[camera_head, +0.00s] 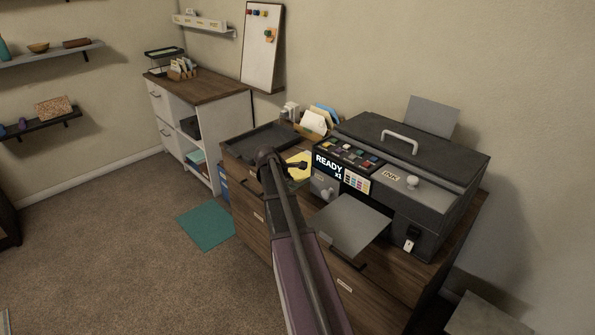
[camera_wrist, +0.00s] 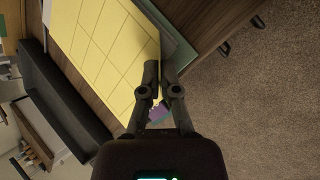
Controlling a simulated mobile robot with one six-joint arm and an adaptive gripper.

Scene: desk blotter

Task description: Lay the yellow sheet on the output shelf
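The yellow sheet (camera_head: 299,165) shows in the head view beside my gripper, at the left front of the printer. In the wrist view the sheet (camera_wrist: 100,45) is large, with thin grid lines, and its edge runs in between my two fingers. My gripper (camera_wrist: 159,68) is nearly closed, with the sheet's edge pinched between the fingertips. In the head view my gripper (camera_head: 299,165) is small and partly covers the sheet. The output shelf (camera_head: 352,227) is the flat grey plate sticking out from the printer's front. Its top looks bare.
The dark printer (camera_head: 440,165) reads "READY x1" and stands on a wooden drawer cabinet (camera_head: 357,296). A black tray (camera_head: 262,145) and a file holder (camera_head: 316,122) stand left of it. A teal mat (camera_head: 206,225) lies on the open carpet.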

